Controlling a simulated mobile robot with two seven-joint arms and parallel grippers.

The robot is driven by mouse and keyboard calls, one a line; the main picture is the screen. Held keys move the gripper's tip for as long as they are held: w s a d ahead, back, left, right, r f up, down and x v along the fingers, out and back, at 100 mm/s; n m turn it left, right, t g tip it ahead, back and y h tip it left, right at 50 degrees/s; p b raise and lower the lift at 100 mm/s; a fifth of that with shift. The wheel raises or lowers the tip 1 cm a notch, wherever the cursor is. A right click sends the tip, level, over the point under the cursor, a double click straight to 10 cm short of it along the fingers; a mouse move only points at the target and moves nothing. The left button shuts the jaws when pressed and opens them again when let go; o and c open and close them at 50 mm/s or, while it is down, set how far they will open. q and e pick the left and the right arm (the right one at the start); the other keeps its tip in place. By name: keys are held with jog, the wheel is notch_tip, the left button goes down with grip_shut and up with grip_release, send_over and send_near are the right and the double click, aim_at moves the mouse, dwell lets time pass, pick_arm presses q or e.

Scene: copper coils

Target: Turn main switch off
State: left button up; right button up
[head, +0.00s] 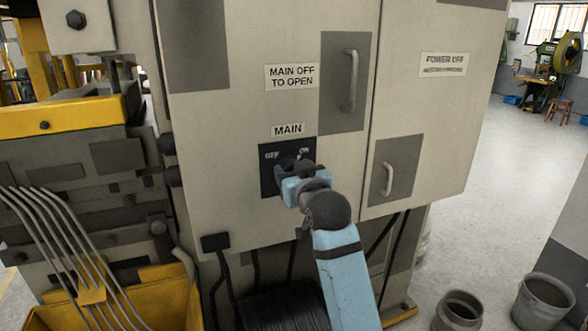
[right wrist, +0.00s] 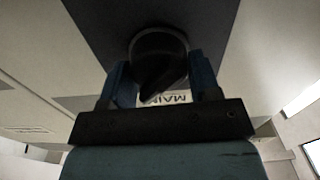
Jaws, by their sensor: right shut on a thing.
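The main switch plate (head: 268,183) is a dark square on the beige cabinet, under a "MAIN" label (head: 288,130). "OFF" shows at its upper left and "ON" at its upper right. My right gripper (head: 291,175) is at the plate and covers most of the knob in the head view. In the right wrist view the dark round knob (right wrist: 160,58) sits between my two blue fingers (right wrist: 163,78), which are shut on it. Its narrow end points down, slightly left, toward the upside-down "MAIN" label (right wrist: 165,98). My left gripper is out of view.
The cabinet (head: 235,115) has an upper handle (head: 350,82) and a lower right handle (head: 387,179). A "MAIN OFF TO OPEN" sign (head: 291,77) is above the switch. Bent rods (head: 70,245) stand at left. Buckets (head: 542,300) stand on the floor at right.

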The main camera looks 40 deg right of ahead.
jog(key=n+p, duration=0.2)
jog(key=shift+r+p, duration=0.25)
jog(key=shift+p, duration=0.15)
jog(key=n+p, duration=0.3)
jog(key=p, duration=0.1)
jog(key=shift+a+n, duration=0.1)
jog(key=shift+n, duration=0.3)
jog(key=n+p, duration=0.5)
jog(key=shift+f, duration=0.15)
jog(key=shift+a+n+p, duration=0.1)
jog(key=shift+n+p, duration=0.75)
jog(key=shift+n, duration=0.25)
jog(key=shift+w+f+n+p, duration=0.1)
jog(key=shift+n+p, duration=0.5)
jog(key=shift+n, duration=0.2)
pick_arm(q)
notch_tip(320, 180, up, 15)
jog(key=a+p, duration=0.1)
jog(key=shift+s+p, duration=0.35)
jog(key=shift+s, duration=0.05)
pick_arm(e)
jog(key=shift+f+n, duration=0.15)
jog(key=shift+n, duration=1.15)
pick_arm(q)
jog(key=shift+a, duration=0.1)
